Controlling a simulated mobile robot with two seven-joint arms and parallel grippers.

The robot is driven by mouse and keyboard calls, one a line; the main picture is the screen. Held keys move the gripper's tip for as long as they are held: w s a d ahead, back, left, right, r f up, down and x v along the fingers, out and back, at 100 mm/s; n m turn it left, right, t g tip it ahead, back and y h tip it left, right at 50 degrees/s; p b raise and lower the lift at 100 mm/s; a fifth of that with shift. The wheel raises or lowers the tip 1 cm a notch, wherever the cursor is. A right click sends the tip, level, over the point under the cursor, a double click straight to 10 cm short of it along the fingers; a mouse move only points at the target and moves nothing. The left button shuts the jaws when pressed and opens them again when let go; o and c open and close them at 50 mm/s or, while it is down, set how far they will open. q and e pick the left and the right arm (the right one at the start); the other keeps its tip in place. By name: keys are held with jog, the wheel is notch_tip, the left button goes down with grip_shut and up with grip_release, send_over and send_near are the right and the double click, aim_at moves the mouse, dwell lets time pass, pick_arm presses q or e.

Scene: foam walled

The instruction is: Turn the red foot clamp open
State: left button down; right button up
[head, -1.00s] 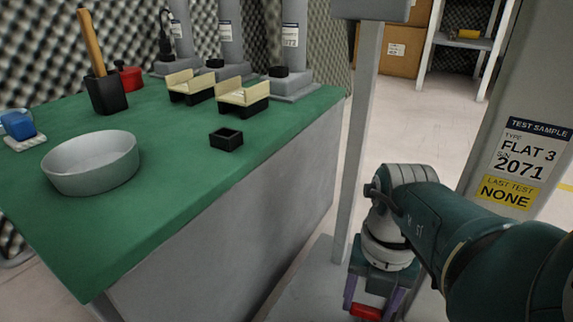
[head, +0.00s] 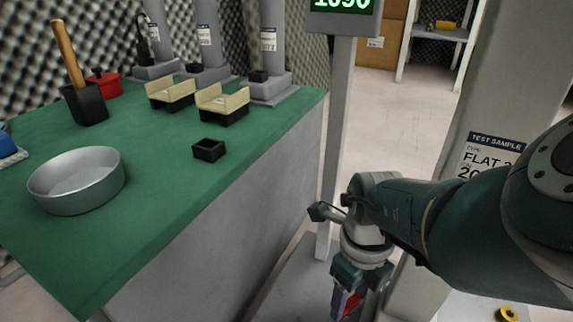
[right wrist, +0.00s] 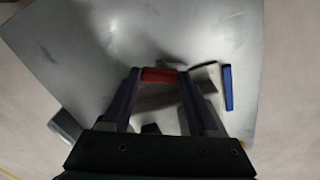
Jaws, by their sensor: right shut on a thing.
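The red foot clamp (head: 351,304) is low in the head view, by the base plate of the grey post. My right gripper (head: 346,304) points down at it and is shut on it. In the right wrist view the red clamp (right wrist: 160,75) is a short red bar between the two fingertips of my right gripper (right wrist: 158,77). The fingers hide its ends and mount. My left gripper is not in view.
A grey post (head: 337,150) with a lit display (head: 343,4) stands behind my right gripper. A green-topped bench (head: 150,185) fills the left. A thick grey column (head: 500,80) stands at right. A blue bar (right wrist: 228,88) lies right of the fingers in the wrist view.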

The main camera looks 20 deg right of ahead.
aim_at(350, 302)
jog(key=n, duration=0.5)
dwell(0.5)
jog(key=o, duration=1.1)
jog(key=shift+p, duration=0.3)
notch_tip(350, 302, up, 10)
jog(key=p, duration=1)
